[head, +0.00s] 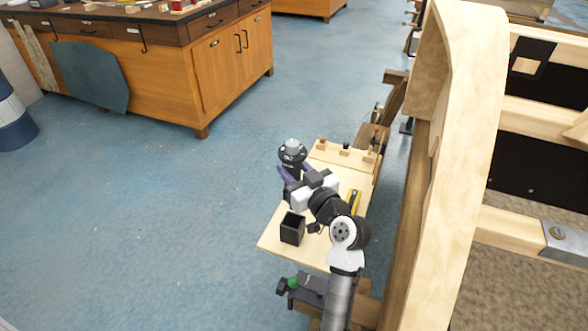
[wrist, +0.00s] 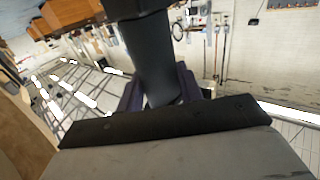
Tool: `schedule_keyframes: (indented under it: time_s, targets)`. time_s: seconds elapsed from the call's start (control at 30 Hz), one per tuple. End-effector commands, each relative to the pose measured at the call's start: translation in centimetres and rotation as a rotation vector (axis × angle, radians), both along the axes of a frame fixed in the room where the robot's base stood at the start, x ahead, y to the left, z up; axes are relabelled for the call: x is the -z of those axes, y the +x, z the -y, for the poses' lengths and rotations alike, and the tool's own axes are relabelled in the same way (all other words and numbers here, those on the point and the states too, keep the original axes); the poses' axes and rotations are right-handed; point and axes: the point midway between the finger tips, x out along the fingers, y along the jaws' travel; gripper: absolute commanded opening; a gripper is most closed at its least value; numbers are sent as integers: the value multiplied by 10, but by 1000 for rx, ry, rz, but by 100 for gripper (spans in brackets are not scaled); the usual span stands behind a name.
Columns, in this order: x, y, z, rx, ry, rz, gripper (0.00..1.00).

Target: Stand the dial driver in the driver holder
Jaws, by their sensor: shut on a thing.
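The dial driver (head: 292,154) is black with a round dial-like head and a pale silver knob on top. My gripper (head: 290,175) is shut on it and holds it roughly upright at the left edge of the small wooden table. In the wrist view the driver shows as a thick dark shaft (wrist: 150,60) between the purplish fingers (wrist: 160,98). Its lower end is hidden in the head view. The driver holder (head: 292,229) is a black, square, open-topped box on the table. It looks empty, and the gripper is beyond it, apart from it.
The wooden tabletop (head: 275,243) carries a yellow-and-black tool (head: 354,201) right of my arm and a pegged rack (head: 345,150) at the back. A vise with a green part (head: 293,283) is in front. A large wooden frame (head: 455,120) stands at right. Open floor lies left.

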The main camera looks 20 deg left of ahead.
Motion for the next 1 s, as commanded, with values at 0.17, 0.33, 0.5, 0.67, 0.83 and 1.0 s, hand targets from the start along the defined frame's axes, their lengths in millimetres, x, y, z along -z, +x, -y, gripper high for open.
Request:
schedule_keyframes:
  time_s: [0.17, 0.33, 0.5, 0.67, 0.83, 1.0]
  targets:
    - [12, 0, 0, 0, 3, 5, 7]
    - [23, 0, 0, 0, 3, 5, 7]
    - [33, 0, 0, 0, 3, 5, 7]
    - [43, 0, 0, 0, 3, 5, 7]
    - [54, 0, 0, 0, 3, 5, 7]
    - [64, 0, 0, 0, 3, 5, 7]
